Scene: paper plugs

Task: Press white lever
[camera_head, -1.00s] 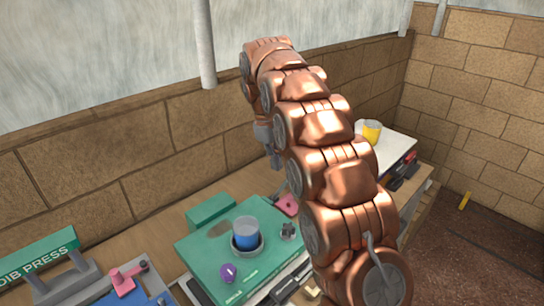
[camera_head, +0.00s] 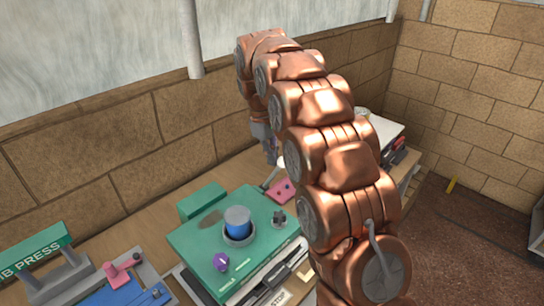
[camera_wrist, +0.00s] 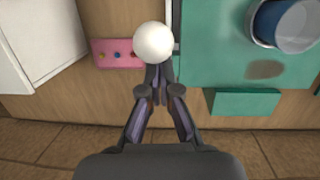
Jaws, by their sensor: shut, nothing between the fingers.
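The white lever shows in the wrist view as a round white knob (camera_wrist: 153,42) beside the green machine's left edge. My gripper (camera_wrist: 157,74) is shut and empty. Its fingertips are at the knob's near edge, and the knob overlaps them in the picture. I cannot tell whether they touch. In the head view my gripper (camera_head: 271,158) hangs above the bench just behind the green machine (camera_head: 190,240), and only a sliver of the white knob (camera_head: 281,162) shows beside my arm. The lever's shaft is mostly hidden.
A pink block (camera_wrist: 112,53) with coloured buttons lies left of the knob. A blue cup (camera_head: 237,220) sits in the green machine, beside a purple knob (camera_head: 221,262). A green box (camera_wrist: 245,102) adjoins the machine. A white case (camera_wrist: 35,40) stands at left. The brick wall is close behind.

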